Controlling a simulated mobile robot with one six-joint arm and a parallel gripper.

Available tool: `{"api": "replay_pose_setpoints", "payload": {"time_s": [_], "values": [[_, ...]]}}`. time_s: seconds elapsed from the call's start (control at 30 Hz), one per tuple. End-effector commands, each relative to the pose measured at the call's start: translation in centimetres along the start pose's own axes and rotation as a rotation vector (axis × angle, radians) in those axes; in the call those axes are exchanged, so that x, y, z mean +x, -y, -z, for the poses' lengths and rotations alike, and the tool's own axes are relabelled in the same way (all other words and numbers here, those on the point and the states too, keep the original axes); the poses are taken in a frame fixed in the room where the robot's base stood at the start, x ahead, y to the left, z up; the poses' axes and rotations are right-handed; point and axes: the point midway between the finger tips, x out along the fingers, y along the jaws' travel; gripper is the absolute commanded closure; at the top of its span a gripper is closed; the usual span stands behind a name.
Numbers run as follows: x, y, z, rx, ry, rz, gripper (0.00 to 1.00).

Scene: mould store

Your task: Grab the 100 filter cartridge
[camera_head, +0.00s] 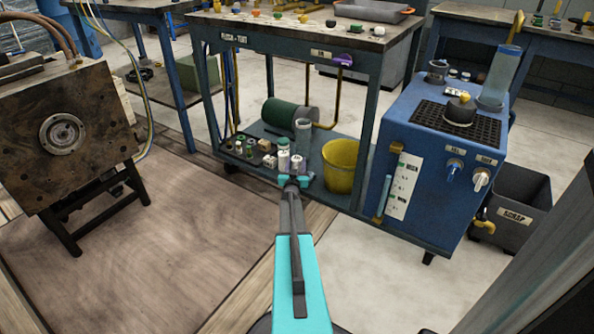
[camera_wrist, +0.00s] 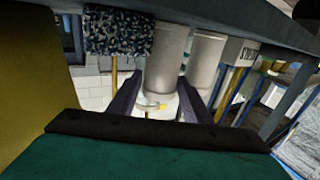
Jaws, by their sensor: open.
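Pale upright cylinders stand on the cart's lower shelf in the head view, among them a white one with a green top (camera_head: 283,158) and a shorter white one (camera_head: 296,163). I cannot read a 100 on any of them, so I cannot tell which is the 100 filter cartridge. My gripper (camera_head: 297,181) is at the shelf's front edge, just in front of them. In the wrist view my gripper (camera_wrist: 163,105) is open. One pale cylinder (camera_wrist: 167,62) shows between its dark fingers, with a second cylinder (camera_wrist: 207,62) close to the right. Contact cannot be told.
A yellow bucket (camera_head: 340,168) stands right of the cylinders and a green roll (camera_head: 285,115) lies behind. Small parts (camera_head: 240,147) sit to the left. The cart's tabletop (camera_head: 300,40) hangs over the shelf. A blue machine (camera_head: 440,150) stands to the right.

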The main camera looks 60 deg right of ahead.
Motion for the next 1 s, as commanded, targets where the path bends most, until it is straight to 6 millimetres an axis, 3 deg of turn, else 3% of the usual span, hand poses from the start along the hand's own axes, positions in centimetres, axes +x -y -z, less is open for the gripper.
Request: {"api": "replay_pose_setpoints", "payload": {"time_s": [0.17,0.73,0.9,1.0], "values": [[1.10,-0.01,-0.08,0.000,0.000,0.000,0.55],[1.12,-0.04,0.01,0.000,0.000,0.000,0.55],[1.12,-0.05,0.01,0.000,0.000,0.000,0.84],[1.13,-0.06,0.05,0.000,-0.001,0.000,0.85]]}}
